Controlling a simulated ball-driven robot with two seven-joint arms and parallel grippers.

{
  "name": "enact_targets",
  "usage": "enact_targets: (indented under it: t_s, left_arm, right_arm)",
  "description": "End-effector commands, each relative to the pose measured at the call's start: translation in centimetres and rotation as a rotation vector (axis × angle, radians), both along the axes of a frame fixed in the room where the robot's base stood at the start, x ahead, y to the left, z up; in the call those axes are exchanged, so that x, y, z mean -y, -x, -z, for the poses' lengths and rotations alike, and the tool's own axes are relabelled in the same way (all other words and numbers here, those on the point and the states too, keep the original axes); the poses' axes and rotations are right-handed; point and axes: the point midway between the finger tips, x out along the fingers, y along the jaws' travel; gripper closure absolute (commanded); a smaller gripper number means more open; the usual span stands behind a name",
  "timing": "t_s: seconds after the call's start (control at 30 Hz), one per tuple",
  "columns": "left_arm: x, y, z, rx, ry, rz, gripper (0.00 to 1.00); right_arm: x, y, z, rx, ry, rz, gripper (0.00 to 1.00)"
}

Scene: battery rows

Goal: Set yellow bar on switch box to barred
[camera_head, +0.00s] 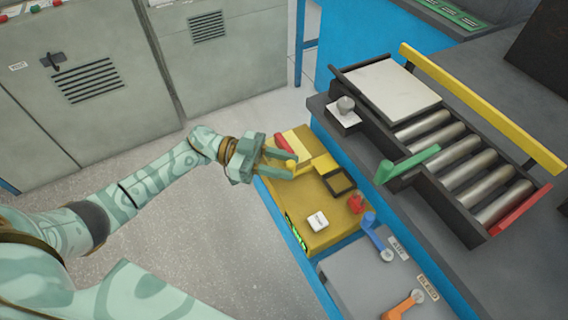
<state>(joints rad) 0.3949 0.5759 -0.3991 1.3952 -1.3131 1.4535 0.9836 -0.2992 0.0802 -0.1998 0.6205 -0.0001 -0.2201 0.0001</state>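The yellow switch box (325,212) stands at the centre, its top facing up. It carries a red knob (356,203), a white switch (318,221) and a dark square frame (339,182). My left gripper (293,165) is over the box's far left end, its fingers apart. Yellow, white and red parts (294,140) lie just behind the gripper. I cannot make out the yellow bar's setting. My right gripper is not in view.
A roller conveyor (455,160) with a long yellow rail (480,108) and a green handle (408,164) stands at the right. A grey panel (350,275) with blue (376,236) and orange (402,306) levers is nearer. Grey cabinets (85,85) stand behind; the floor at left is clear.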

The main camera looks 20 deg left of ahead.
Motion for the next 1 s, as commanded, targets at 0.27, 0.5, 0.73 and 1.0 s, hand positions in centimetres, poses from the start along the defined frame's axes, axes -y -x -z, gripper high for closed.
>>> enact_targets:
  t_s: [0.27,0.5,0.73,1.0]
  left_arm:
    - [-0.2,-0.4,-0.1,0.008,-0.004,-0.012,0.59]
    - [-0.3,-0.4,-0.1,0.010,-0.004,-0.013,0.59]
    - [0.0,-0.2,-0.2,0.011,-0.002,-0.012,0.59]
    - [-0.4,1.6,-0.2,0.007,-0.006,-0.010,0.59]
  right_arm:
    - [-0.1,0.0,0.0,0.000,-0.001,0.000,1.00]
    - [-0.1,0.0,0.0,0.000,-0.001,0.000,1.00]
    - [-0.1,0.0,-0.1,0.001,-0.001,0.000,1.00]
    - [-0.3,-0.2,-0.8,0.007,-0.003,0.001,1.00]
